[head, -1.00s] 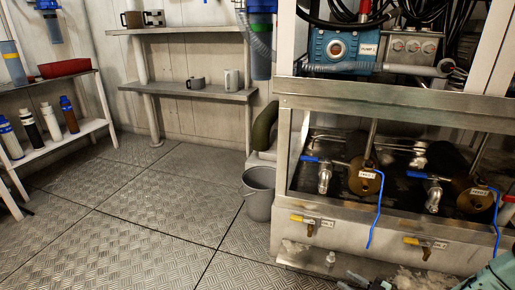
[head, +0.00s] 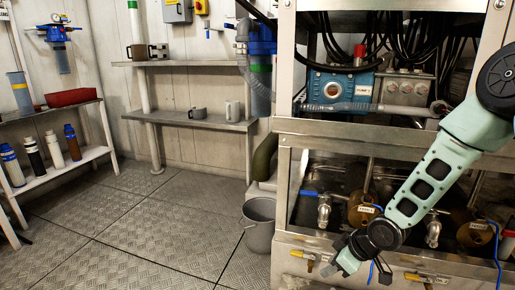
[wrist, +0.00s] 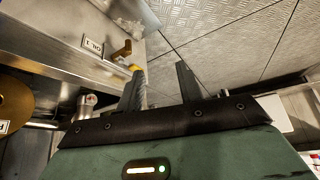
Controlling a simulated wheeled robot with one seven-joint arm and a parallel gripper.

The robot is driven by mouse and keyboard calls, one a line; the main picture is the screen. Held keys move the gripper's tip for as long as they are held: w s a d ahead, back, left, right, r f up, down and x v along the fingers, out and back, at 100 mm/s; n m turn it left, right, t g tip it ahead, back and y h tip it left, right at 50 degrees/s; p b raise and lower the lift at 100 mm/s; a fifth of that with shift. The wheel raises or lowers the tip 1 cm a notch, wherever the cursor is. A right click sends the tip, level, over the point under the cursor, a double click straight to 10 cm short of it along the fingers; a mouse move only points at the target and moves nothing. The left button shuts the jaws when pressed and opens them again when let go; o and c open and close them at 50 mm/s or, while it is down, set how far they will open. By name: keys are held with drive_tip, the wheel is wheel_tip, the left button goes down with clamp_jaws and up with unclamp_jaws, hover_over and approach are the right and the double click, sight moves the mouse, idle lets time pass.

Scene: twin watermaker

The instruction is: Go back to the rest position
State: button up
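My arm reaches in from the right edge of the head view, in front of the metal watermaker frame (head: 400,138). My gripper (head: 338,262) points down and left, near the yellow-handled valve (head: 305,255) on the lower ledge. In the wrist view my gripper (wrist: 161,82) shows two dark fingers standing apart with nothing between them. The left finger overlaps a yellow handle tip (wrist: 134,68) in that view; I cannot tell whether they touch.
A grey bucket (head: 259,222) stands left of the frame. Blue-handled valves (head: 323,205) sit in its open bay, behind my arm. A second yellow-handled valve (head: 425,277) is at the lower right. Shelves with mugs and bottles line the walls. The floor at left is clear.

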drive_tip(key=s+a+r+m+g+h+p, duration=0.1)
drive_tip(key=s+a+r+g+h+p, duration=0.3)
drive_tip(key=s+r, duration=0.85)
drive_tip(key=s+a+r+m, duration=0.2)
drive_tip(key=s+r, duration=1)
drive_tip(key=s, duration=0.5)
wheel_tip(320, 180, up, 37)
drive_tip(key=p, duration=3.7)
drive_tip(key=shift+w+d+r, duration=0.15)
drive_tip(key=shift+w, duration=0.15)
